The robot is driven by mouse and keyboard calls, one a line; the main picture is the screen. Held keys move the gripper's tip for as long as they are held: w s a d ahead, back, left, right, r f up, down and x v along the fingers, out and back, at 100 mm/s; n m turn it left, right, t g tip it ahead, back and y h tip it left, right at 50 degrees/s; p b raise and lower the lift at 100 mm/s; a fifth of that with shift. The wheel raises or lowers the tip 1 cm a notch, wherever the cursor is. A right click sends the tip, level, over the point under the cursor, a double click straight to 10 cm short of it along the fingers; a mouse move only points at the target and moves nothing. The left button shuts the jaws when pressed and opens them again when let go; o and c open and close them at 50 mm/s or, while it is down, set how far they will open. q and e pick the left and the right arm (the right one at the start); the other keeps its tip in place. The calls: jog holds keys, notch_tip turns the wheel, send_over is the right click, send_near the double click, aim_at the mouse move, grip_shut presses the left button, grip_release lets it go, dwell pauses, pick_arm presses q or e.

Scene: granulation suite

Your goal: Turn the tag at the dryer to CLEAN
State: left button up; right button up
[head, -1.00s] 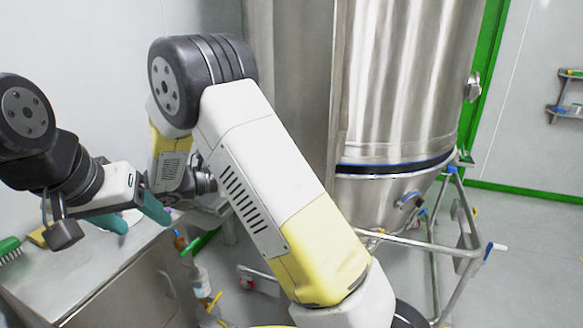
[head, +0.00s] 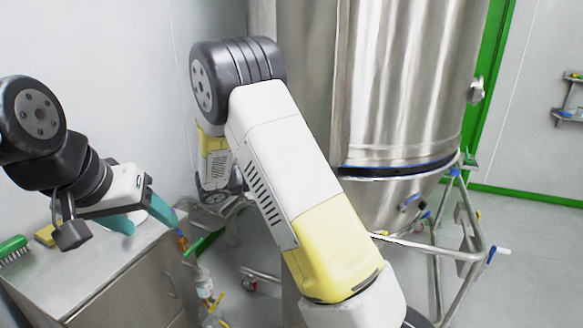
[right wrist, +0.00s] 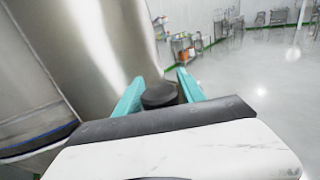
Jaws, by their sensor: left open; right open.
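The dryer is the tall polished steel vessel (head: 410,90) right of centre in the head view, with a dark band near its lower end. Its steel wall (right wrist: 105,40) also fills the upper left of the right wrist view. I cannot make out the tag in either view. My left gripper (head: 142,214) is open, its teal fingers above the steel cabinet at the left, away from the dryer. My right gripper (right wrist: 160,92) is open beside the steel wall, with a dark round shape between its teal fingers that I cannot identify. My right arm hides its gripper in the head view.
A steel cabinet (head: 125,285) stands at the left with a green brush (head: 14,247) on it. A bottle (head: 203,282) is beside it. A tubular wheeled frame (head: 478,235) surrounds the dryer's base. Open floor (head: 535,240) lies to the right.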

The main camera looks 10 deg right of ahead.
grip_shut()
jog(key=shift+n+t, duration=0.4)
jog(key=shift+t, duration=0.2)
jog(key=shift+w+a+f+n+t+y, duration=0.1)
jog(key=shift+w+a+n+t+y, duration=0.25)
jog(key=shift+n+t+y, duration=1.7)
jog(key=shift+w+a+r+n+t+y, duration=0.1)
jog(key=shift+w+a+n+t+y, duration=0.3)
jog(key=shift+n+t+y, duration=1.65)
jog(key=shift+w+a+f+n+t+y, duration=0.1)
jog(key=shift+w+a+n+t+y, duration=0.25)
jog(key=shift+n+t+y, duration=1.7)
jog(key=shift+y, duration=0.45)
